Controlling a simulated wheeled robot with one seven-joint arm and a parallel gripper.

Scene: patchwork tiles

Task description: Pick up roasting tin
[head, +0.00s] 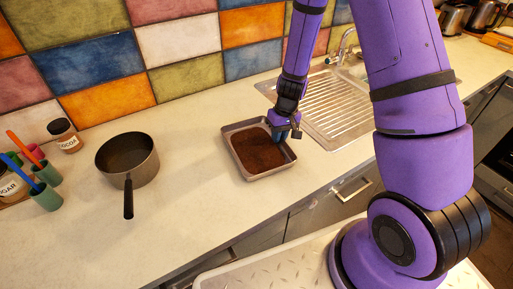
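The roasting tin (236,162) is a shallow grey metal tray on the pale counter, left of the sink, with a dark brown layer (254,150) covering its bottom. My gripper (281,136) points down at the tin's right side, over or at its right rim. Its fingers are small and dark here, and part of that rim is hidden behind them. I cannot tell whether the fingers are apart or closed, or whether they touch the tin.
A dark saucepan (127,158) stands to the left, its handle toward the counter's front edge. Cups with brushes or utensils (46,196) and a cocoa jar (66,135) are at far left. The sink drainer (331,106) lies right of the tin. The counter between saucepan and tin is clear.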

